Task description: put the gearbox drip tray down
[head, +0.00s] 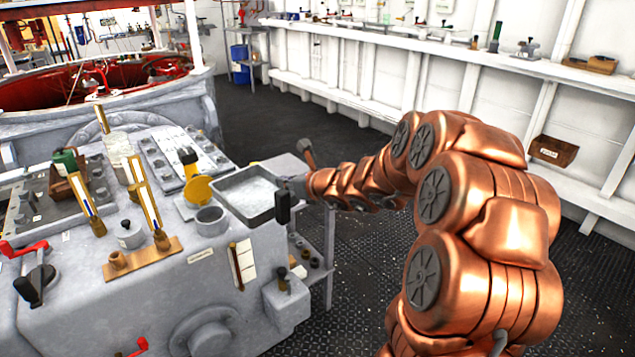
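The gearbox drip tray (243,208) is a shallow grey rectangular metal pan, seen in the head view at the right end of the grey machine top. It looks about level and empty. Whether it rests on the surface below or is slightly above it cannot be told. My copper arm reaches in from the right, and my gripper (288,194) is at the tray's right edge. A dark upright part covers the tray's near right corner. The fingers are small and partly hidden, so I cannot tell whether they grip the rim.
Left of the tray are a grey cup (211,220), a yellow round cover (198,190) and a wooden rack (143,258) with gauge tubes. A lower shelf (308,257) with small parts stands below right. The dark deck (350,260) is open beyond; a wall shelf runs behind.

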